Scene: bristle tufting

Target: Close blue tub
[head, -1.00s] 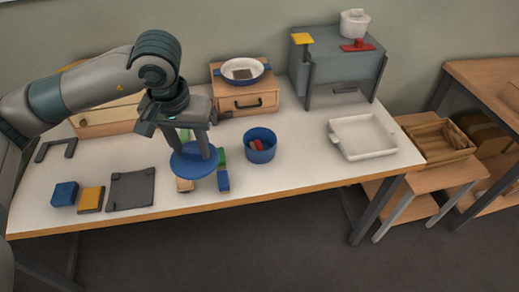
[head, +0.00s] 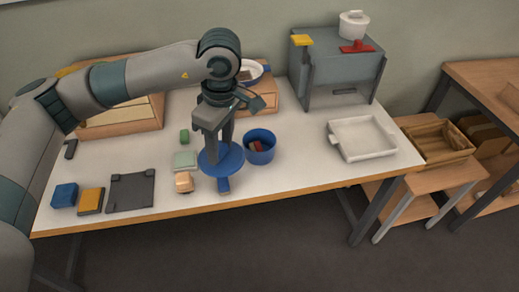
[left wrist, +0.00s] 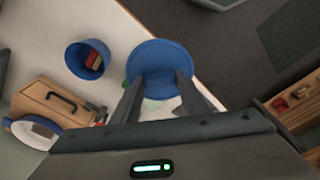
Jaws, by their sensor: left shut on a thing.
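The blue tub (head: 260,151) stands open on the white table, with small red and dark pieces inside. It also shows in the left wrist view (left wrist: 80,66), to the left of the lid. My left gripper (head: 221,151) is shut on the round blue lid (head: 209,165) and holds it above the table, just left of the tub. In the left wrist view the lid (left wrist: 158,58) sits between the fingertips. The lid and the tub are apart. My right gripper is not in view.
A blue block (head: 223,186) and a wooden piece (head: 184,182) lie below the lid. A wooden drawer box (head: 262,98) with a white bowl stands behind the tub. A white tray (head: 362,138) is at the right, with clear table between it and the tub.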

